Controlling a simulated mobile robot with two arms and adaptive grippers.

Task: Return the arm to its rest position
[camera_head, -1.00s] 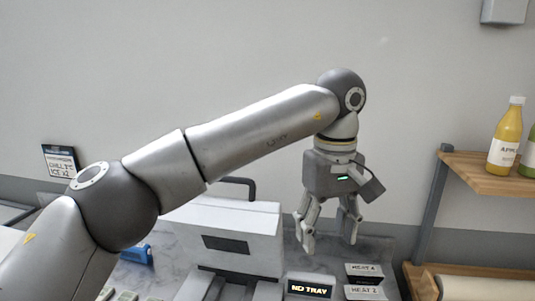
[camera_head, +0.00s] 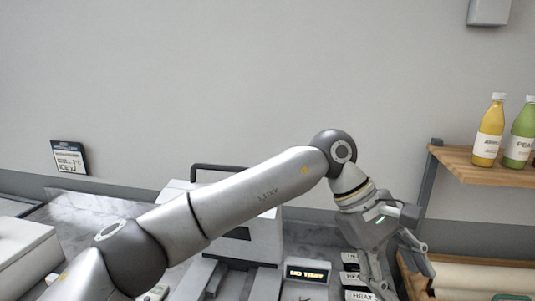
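My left arm comes in from the lower left and reaches across the counter. Its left gripper (camera_head: 406,279) hangs at the lower right, tilted, in front of the wooden shelf unit. Its two fingers are spread apart and I see nothing held between them. The fingertips are close to the bottom edge of the picture. My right gripper is not in view.
A white machine (camera_head: 262,243) stands behind my arm, partly hidden. A wooden shelf (camera_head: 470,165) holds a yellow bottle (camera_head: 488,135) and a green bottle (camera_head: 520,138).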

